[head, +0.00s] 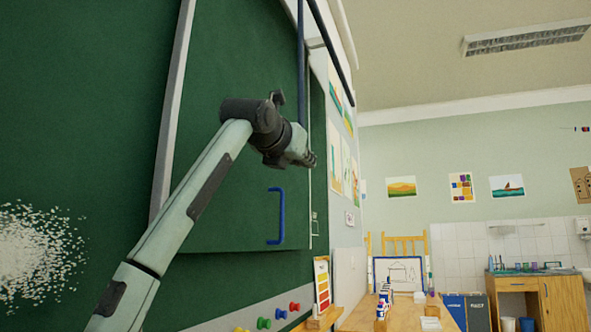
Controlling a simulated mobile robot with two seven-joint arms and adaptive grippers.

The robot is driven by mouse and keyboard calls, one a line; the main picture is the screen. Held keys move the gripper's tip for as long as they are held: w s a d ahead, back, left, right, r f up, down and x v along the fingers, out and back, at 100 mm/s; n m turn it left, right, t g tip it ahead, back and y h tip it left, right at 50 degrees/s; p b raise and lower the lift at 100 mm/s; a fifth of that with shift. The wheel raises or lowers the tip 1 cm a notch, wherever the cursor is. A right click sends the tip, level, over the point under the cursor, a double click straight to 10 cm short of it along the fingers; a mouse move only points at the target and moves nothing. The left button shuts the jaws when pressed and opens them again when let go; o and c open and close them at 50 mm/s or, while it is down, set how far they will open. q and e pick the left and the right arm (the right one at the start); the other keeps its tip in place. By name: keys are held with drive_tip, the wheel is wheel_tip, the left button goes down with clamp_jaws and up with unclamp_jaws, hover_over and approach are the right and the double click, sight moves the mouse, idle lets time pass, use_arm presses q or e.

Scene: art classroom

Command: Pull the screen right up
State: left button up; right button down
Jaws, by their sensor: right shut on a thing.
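The screen's pale housing (346,38) runs along the top of the board wall, with a dark blue bar (332,52) slanting beside it. A blue vertical rod (302,70) hangs down to my right gripper (306,160), which is shut at its lower end. The fingers are small here and hide the hold itself. No spread sheet of the screen can be made out. My right arm crosses in front of the green board. My left gripper is not in view.
The green board (70,100) fills the left, with a blue U-shaped handle (275,216) on its panel. Colored magnets (264,323) sit along the ledge. A wooden table (402,317) with art supplies stands at lower right. The air right of my gripper is free.

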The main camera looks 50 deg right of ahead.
drive_tip(key=c, duration=1.5)
unclamp_jaws()
drive_tip(key=shift+s, duration=0.1)
drive_tip(key=shift+c, duration=0.2)
drive_tip(key=v, duration=1.2)
drive_tip(key=shift+f, duration=0.1)
